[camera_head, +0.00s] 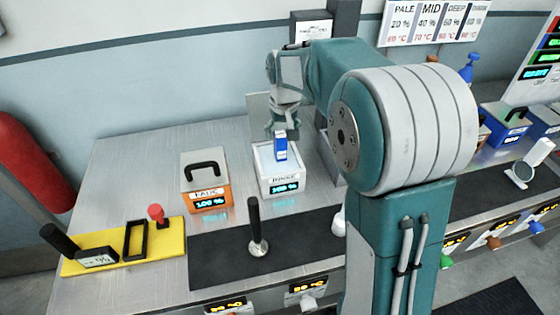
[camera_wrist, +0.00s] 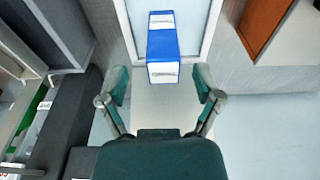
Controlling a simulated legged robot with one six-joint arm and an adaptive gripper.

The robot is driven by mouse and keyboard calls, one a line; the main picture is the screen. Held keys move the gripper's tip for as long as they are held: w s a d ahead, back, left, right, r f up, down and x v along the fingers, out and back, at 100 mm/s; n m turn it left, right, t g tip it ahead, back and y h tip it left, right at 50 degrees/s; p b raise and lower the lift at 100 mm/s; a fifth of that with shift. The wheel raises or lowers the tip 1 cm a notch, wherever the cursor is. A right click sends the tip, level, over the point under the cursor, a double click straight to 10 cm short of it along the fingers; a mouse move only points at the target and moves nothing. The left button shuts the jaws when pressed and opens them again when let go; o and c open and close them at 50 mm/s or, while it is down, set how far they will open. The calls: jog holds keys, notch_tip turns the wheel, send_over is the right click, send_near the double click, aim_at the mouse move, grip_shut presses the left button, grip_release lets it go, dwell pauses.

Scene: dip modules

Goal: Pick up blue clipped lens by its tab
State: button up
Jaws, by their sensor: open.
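A blue block with white bands, which looks like the blue clipped lens (camera_head: 281,150), stands upright at the white rinse box (camera_head: 279,188). In the wrist view the blue piece (camera_wrist: 161,47) is centred, just beyond and between my fingertips. I cannot make out a lens disc; its lower part is hidden. My gripper (camera_head: 283,132) points down directly above the blue piece. In the wrist view my gripper (camera_wrist: 162,84) has its two fingers spread on either side, with no visible contact.
An orange box with a handled grey lid (camera_head: 206,182) stands left of the rinse box. A yellow tray (camera_head: 160,252) with tools lies at the left. A black-handled tool (camera_head: 256,228) stands on the dark mat (camera_head: 215,262) in front. A grey post (camera_head: 345,18) rises behind.

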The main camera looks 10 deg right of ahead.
aim_at(280, 145)
jog(key=f, duration=0.3)
jog(key=w+f, duration=0.1)
jog(key=f, duration=0.1)
jog(key=shift+a+f, duration=0.1)
jog(key=shift+a, duration=0.1)
grip_shut()
